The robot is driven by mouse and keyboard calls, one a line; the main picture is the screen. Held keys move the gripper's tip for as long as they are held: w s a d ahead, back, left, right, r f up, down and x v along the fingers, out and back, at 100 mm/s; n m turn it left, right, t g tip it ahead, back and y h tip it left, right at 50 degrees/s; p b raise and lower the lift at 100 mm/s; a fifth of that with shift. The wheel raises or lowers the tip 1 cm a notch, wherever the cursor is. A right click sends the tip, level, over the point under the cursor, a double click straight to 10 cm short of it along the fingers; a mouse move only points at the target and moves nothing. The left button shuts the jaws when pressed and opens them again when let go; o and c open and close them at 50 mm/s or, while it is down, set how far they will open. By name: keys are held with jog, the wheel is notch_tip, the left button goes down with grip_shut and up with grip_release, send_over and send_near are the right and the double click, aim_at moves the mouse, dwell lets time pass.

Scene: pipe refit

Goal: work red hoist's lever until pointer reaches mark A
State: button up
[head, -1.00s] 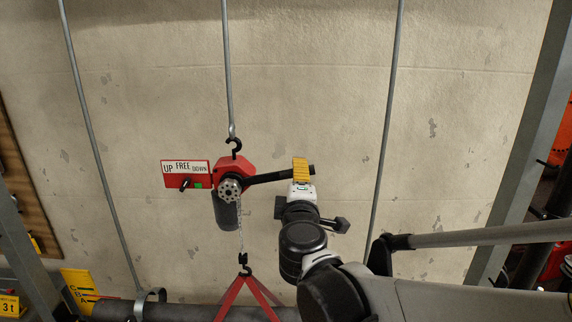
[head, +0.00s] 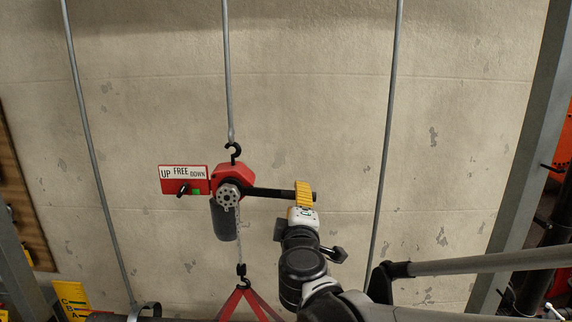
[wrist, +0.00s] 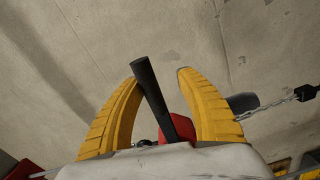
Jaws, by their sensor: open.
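The red hoist (head: 236,178) hangs by a black hook from a grey rod. Its black lever (head: 270,192) sticks out to the right, close to level with its end slightly low. My gripper (head: 304,193) is open at the lever's outer end. In the wrist view, its yellow fingers stand on either side of the lever (wrist: 152,90), with gaps visible. A red plate (head: 183,181) reads UP, FREE, DOWN and carries a black knob and a green patch. The yellow scale plate (head: 72,297) with letters C, B, A is at the bottom left, partly cut off. I cannot make out the pointer.
A chain (head: 238,240) runs from the hoist down to red slings (head: 246,302). A dark pipe with a grey clamp (head: 146,309) is at the bottom edge. Grey rods (head: 386,140) hang either side. The pale wall behind is clear.

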jog(key=f+b, duration=0.1)
jog(key=f, duration=0.1)
jog(key=a+f+m+b, duration=0.1)
jog(key=b, duration=0.1)
jog(key=shift+f+m, duration=0.3)
jog(key=shift+f, duration=0.1)
jog(key=shift+m, duration=0.7)
jog(key=a+f+b, duration=0.2)
jog(key=f+b, duration=0.1)
jog(key=shift+a+f, duration=0.1)
jog(key=shift+f, duration=0.1)
jog(key=shift+b, duration=0.3)
